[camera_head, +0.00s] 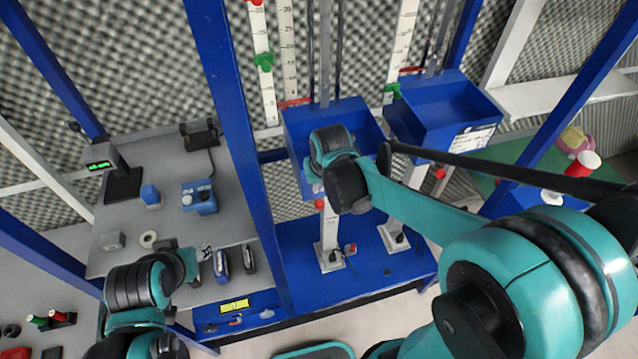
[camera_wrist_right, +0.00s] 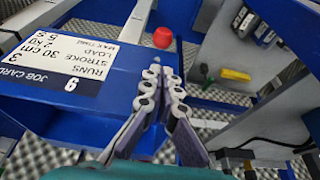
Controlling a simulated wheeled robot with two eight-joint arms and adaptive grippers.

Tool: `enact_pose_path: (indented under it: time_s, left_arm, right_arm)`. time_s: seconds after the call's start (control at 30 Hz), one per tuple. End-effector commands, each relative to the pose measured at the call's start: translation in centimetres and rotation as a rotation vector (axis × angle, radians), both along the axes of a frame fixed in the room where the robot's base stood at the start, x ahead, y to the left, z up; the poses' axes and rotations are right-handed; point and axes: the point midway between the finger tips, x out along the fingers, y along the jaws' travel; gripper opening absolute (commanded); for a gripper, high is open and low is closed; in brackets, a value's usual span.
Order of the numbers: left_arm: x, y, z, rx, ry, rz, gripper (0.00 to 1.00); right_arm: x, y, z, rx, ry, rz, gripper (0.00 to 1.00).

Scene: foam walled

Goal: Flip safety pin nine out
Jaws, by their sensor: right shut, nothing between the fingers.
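In the right wrist view, a round red knob (camera_wrist_right: 162,38), which may be the safety pin's head, shows just beyond my fingertips. My right gripper (camera_wrist_right: 160,78) is shut and empty, beside the blue box (camera_wrist_right: 80,75) whose job card (camera_wrist_right: 62,50) reads 9. A small gap shows between fingertips and knob; I cannot tell its depth. In the head view, a red knob (camera_head: 320,203) sits low on the left box's front, and my right wrist hides part of that box. My left gripper (camera_head: 192,262) is over the grey bench's front edge, its jaws unclear.
A second blue box (camera_head: 445,108) with its own card and red knob (camera_head: 440,174) stands to the right. A blue post (camera_head: 240,150) separates the boxes from the grey bench (camera_head: 225,215), which carries small devices. A white post stands below each box.

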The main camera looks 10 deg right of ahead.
Motion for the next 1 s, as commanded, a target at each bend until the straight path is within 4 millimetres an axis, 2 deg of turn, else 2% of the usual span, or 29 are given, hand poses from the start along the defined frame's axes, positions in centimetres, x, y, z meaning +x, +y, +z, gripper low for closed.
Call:
enact_pose_path:
  time_s: [0.03, 0.2, 0.4, 0.83, 1.0]
  left_arm:
    - [0.0, 0.0, -0.1, 0.000, 0.000, 0.000, 0.40]
    - [0.0, 0.0, -0.3, 0.000, 0.000, 0.000, 0.40]
    - [0.0, 0.0, -0.4, 0.000, 0.000, 0.000, 0.40]
    - [0.0, 0.0, -0.4, 0.000, 0.000, 0.000, 0.40]
    - [0.0, 0.0, -0.7, 0.000, 0.000, 0.000, 0.40]
  right_arm:
    - [0.4, 0.0, -1.1, 0.000, 0.000, 0.000, 0.00]
    - [1.4, 0.0, -3.9, 0.000, 0.000, 0.000, 0.00]
    - [2.0, 0.1, -5.7, 0.000, 0.000, 0.000, 0.00]
    - [2.0, 0.1, -6.0, 0.000, 0.000, 0.000, 0.00]
    - [0.2, 0.0, -6.0, 0.000, 0.000, 0.001, 0.00]
